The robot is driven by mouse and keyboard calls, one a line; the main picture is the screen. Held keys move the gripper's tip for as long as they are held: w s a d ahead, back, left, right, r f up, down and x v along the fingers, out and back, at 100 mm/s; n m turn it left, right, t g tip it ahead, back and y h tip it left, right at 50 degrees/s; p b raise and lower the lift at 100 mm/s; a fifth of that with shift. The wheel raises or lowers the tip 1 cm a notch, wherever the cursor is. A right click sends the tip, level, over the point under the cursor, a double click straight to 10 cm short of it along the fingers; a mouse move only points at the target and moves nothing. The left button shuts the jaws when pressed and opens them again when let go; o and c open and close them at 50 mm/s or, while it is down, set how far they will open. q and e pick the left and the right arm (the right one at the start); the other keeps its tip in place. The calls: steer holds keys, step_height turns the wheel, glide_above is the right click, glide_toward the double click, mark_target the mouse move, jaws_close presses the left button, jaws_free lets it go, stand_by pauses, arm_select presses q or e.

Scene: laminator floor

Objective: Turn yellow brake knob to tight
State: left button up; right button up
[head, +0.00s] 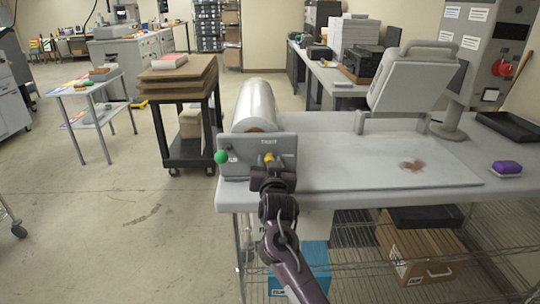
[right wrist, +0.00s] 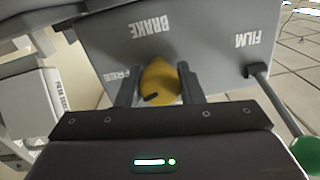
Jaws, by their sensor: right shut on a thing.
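The word TIGHT cannot be made out there. My right gripper (right wrist: 158,88) has one finger on each side of the knob and is shut on it. In the head view the knob (head: 269,158) shows just beyond my right gripper (head: 271,167). My left gripper is not in view.
A green ball-ended lever (head: 221,157) marked FILM is beside the knob; its ball (right wrist: 306,152) is close to my gripper. A film roll (head: 256,106) lies behind the panel.

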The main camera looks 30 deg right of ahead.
steer(key=n+p, duration=0.8)
steer(key=shift+a+r, duration=0.1)
steer(key=shift+r, duration=0.1)
steer(key=n+p, duration=0.3)
steer(key=n, duration=0.1)
steer(key=shift+f+g+p, duration=0.15)
steer(key=shift+g+p, duration=0.15)
steer(key=shift+f+n+p, duration=0.1)
steer(key=shift+n+p, duration=0.5)
steer(key=shift+n, duration=0.2)
steer(key=shift+f, duration=0.1)
steer(key=o, duration=1)
steer(key=shift+c, duration=0.2)
